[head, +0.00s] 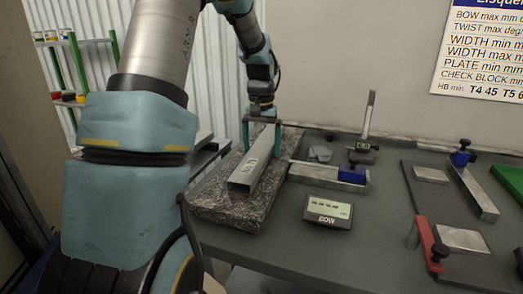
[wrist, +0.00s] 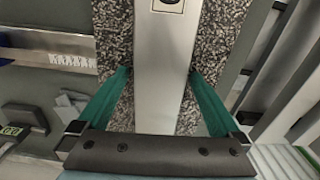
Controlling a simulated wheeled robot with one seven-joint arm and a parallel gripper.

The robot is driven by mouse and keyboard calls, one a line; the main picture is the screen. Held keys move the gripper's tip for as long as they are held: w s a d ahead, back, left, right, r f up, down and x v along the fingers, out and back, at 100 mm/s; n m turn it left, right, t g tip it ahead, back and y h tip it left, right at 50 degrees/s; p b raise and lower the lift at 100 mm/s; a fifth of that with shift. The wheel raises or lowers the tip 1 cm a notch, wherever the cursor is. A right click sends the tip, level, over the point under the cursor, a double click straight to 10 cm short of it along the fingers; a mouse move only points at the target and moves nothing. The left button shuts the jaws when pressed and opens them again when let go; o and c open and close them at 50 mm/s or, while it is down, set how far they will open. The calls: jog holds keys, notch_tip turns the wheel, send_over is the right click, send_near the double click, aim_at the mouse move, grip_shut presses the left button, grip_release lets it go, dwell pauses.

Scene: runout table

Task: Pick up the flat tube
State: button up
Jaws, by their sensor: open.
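The flat tube (head: 253,168) is a grey rectangular metal profile with an open near end and a printed label on top. It lies lengthwise on a speckled granite plate (head: 223,208). My gripper (head: 262,124) is over the tube's far part with its two teal fingers apart. In the wrist view the tube (wrist: 163,70) runs between the open fingers of my gripper (wrist: 162,76), one finger on each side with a gap to it. I cannot tell exactly how low the fingertips reach beside the tube. The tube's far end is hidden behind my gripper in the head view.
A grey table (head: 285,240) bears the plate. Right of the plate are a blue-clamped metal bar (head: 325,176), a display marked BOW (head: 328,208) and an upright height gauge (head: 367,125). Further right is a dark board with a red clamp (head: 428,242). The table's front middle is clear.

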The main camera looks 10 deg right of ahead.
grip_shut()
dwell(0.8)
